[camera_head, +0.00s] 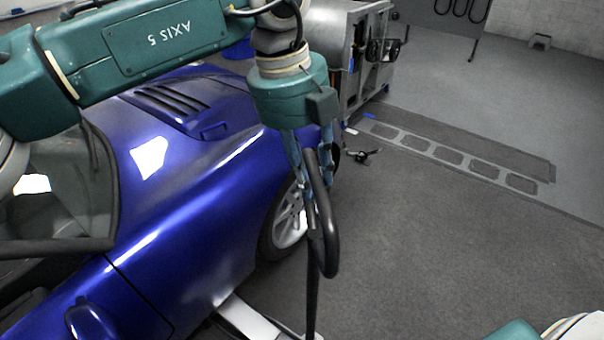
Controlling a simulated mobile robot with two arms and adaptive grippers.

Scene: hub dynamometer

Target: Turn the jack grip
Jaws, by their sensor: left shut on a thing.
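The jack grip (327,225) is a black looped handle on top of a thin dark upright bar that runs down to the bottom edge of the head view. My left gripper (308,188) comes down from above at the picture's middle, with its fingers shut on the upper part of the jack grip. The fingertips are partly hidden against the black loop and the wheel behind. The jack's foot is out of the picture. Of my right arm only a piece shows at the lower right corner; its gripper is not in the picture.
A blue car (185,210) stands close at the left, its front wheel (287,215) right behind the grip. A grey metal machine (350,45) stands behind. A floor plate with several panels (450,155) lies at the right. The grey floor there is largely clear.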

